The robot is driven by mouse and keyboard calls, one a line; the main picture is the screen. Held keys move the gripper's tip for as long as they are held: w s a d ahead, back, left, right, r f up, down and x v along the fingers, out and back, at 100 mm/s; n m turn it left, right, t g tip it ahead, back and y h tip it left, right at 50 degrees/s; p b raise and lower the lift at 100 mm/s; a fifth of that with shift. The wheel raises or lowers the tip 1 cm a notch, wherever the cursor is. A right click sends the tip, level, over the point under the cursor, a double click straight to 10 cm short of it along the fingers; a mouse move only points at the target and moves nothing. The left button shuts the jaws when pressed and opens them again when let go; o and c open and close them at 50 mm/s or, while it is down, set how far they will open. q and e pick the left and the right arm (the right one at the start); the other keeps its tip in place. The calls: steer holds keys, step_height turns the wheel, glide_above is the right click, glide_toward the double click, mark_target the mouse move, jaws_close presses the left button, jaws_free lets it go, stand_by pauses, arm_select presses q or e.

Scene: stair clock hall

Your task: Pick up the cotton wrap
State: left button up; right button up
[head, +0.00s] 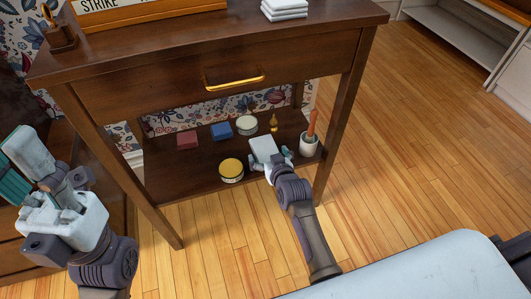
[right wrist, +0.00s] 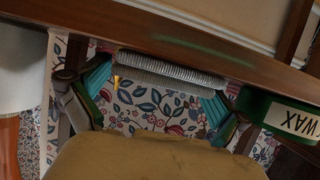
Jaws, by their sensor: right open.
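The cotton wrap looks like the pale, flat-topped piece (head: 264,149) on the lower shelf (head: 190,187) of the wooden table. The right wrist view is upside down and shows a whitish ribbed side (right wrist: 170,70) resting against the shelf edge. My right gripper (head: 270,160) is open at the wrap, with one teal finger towards each end of it in the wrist view (right wrist: 155,95). Whether the fingers touch it I cannot tell. My left gripper (head: 20,165) is raised at the left, away from the shelf; its jaw state is unclear.
The tabletop (head: 200,42) overhangs; table legs flank the shelf.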

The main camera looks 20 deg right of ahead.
steer(key=shift+c, duration=0.2)
steer(key=c, duration=0.8)
steer(key=shift+c, duration=0.2)
